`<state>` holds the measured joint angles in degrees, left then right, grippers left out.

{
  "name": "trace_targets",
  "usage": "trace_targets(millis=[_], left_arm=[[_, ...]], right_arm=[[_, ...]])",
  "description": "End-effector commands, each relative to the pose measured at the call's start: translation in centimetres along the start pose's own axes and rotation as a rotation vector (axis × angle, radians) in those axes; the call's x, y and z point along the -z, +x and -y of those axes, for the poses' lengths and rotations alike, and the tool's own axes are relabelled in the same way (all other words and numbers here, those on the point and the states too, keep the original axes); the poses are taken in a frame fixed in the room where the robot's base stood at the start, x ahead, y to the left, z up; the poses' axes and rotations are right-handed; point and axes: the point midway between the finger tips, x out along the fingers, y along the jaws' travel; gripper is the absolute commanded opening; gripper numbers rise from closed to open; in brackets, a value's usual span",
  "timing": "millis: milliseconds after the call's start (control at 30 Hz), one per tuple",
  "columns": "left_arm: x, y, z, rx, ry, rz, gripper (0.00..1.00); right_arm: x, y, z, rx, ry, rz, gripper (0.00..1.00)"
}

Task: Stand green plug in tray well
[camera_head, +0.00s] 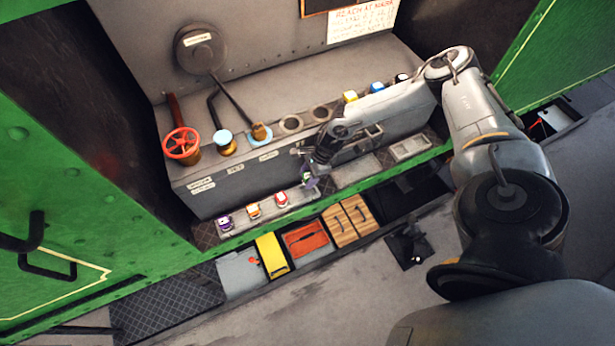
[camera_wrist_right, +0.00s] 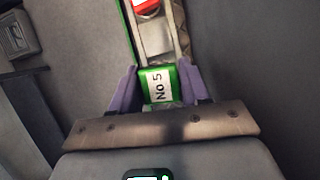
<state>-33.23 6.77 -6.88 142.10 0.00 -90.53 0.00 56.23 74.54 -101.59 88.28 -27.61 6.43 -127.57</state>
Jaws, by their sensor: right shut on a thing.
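The green plug (camera_wrist_right: 158,85), labelled "No 5", sits between the purple fingers of my right gripper (camera_wrist_right: 157,92) in the wrist view. In the head view, my right gripper (camera_head: 309,180) is low in front of the grey bench, just right of the tray (camera_head: 268,213), and the plug is a small green spot there. The tray holds a purple plug (camera_head: 224,223), an orange plug (camera_head: 254,210) and a red plug (camera_head: 281,200) in a row. In the wrist view, the red plug (camera_wrist_right: 145,6) and a pale tray section lie beyond the held plug. The plug's lower end is hidden.
On the bench top, a yellow plug (camera_head: 350,96) and a blue plug (camera_head: 377,87) stand right of empty round holes (camera_head: 291,123). A red handwheel (camera_head: 181,144) and levers stand at left. A yellow box (camera_head: 271,255) and wooden box (camera_head: 348,221) lie in front.

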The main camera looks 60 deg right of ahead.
Motion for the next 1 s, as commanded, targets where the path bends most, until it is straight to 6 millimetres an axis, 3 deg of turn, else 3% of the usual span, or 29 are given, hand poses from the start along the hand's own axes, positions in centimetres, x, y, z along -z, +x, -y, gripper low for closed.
trace_targets(millis=[633, 1000], left_arm=[[-1.3, 4.0, 0.0, 0.004, 0.004, 0.001, 1.00], [-1.7, 5.2, -0.3, -0.004, -0.005, 0.000, 1.00]], right_arm=[[1.5, 3.9, 0.0, 0.002, 0.001, 0.002, 0.00], [2.3, 5.8, 0.0, 0.001, 0.001, 0.001, 0.00]])
